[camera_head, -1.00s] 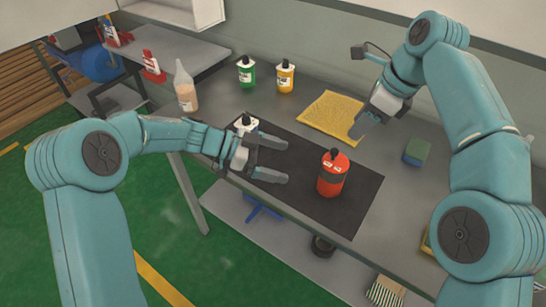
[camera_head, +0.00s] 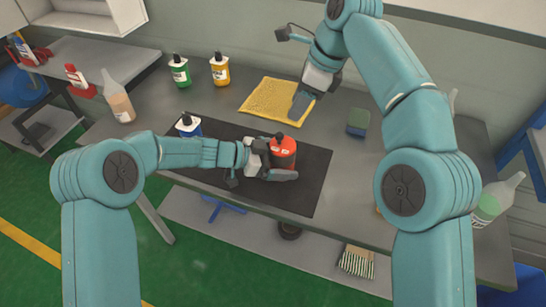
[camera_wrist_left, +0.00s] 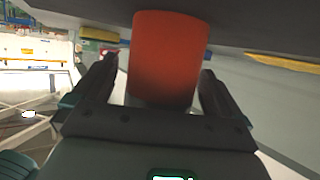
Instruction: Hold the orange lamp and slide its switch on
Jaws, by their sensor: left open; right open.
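The orange lamp (camera_head: 284,151) stands upright on the black mat (camera_head: 308,192), with a dark piece on its top. My left gripper (camera_head: 284,172) is at the lamp, its fingers low beside the body and hiding part of it. In the left wrist view the lamp's orange body (camera_wrist_left: 166,55) sits between the two open fingers (camera_wrist_left: 160,85), with a gap visible at the left finger. The lamp's switch cannot be made out. My right gripper (camera_head: 302,104) is open and empty, over the right edge of the yellow cloth, apart from the lamp.
The yellow cloth (camera_head: 268,97) lies behind the mat. A blue-labelled bottle (camera_head: 188,126) stands at the mat's left end. Green (camera_head: 180,71) and yellow (camera_head: 219,69) bottles stand at the back. A green sponge (camera_head: 358,122) lies to the right. The mat's right part is clear.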

